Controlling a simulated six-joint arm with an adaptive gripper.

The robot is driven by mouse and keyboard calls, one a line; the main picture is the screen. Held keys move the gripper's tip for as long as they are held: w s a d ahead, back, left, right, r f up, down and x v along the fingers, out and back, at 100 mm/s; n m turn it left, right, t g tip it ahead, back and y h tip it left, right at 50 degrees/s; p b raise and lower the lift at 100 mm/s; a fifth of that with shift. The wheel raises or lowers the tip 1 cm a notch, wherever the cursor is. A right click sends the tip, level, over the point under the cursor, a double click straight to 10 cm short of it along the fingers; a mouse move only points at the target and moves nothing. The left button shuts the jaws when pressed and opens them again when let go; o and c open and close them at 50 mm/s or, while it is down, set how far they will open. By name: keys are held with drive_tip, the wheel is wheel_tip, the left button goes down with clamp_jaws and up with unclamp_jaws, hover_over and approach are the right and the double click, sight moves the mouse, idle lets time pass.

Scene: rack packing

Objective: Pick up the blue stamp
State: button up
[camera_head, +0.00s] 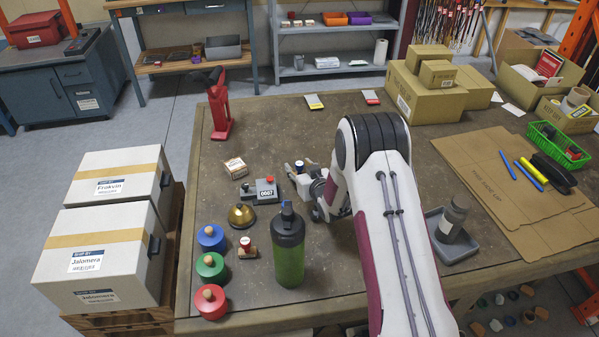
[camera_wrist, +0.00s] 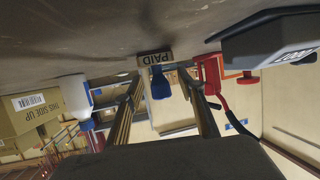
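In the wrist view, which is upside down, the blue stamp has a blue handle (camera_wrist: 160,84) on a wooden block (camera_wrist: 153,59) marked PAID. It stands on the brown worktop. My gripper (camera_wrist: 163,82) is open, with one finger on each side of the stamp and a visible gap at both sides.
A grey numbering stamp (camera_head: 265,190) marked 0007 stands left of my gripper. A brass bell (camera_head: 242,215), a red-handled stamp (camera_head: 247,248) and a green bottle (camera_head: 288,252) stand nearer. A red tool (camera_head: 219,112) stands at the back left. Worktop behind the gripper is mostly clear.

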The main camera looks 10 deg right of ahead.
sight(299, 163)
idle(0.3)
clamp_jaws()
drive_tip(key=shift+r, duration=5)
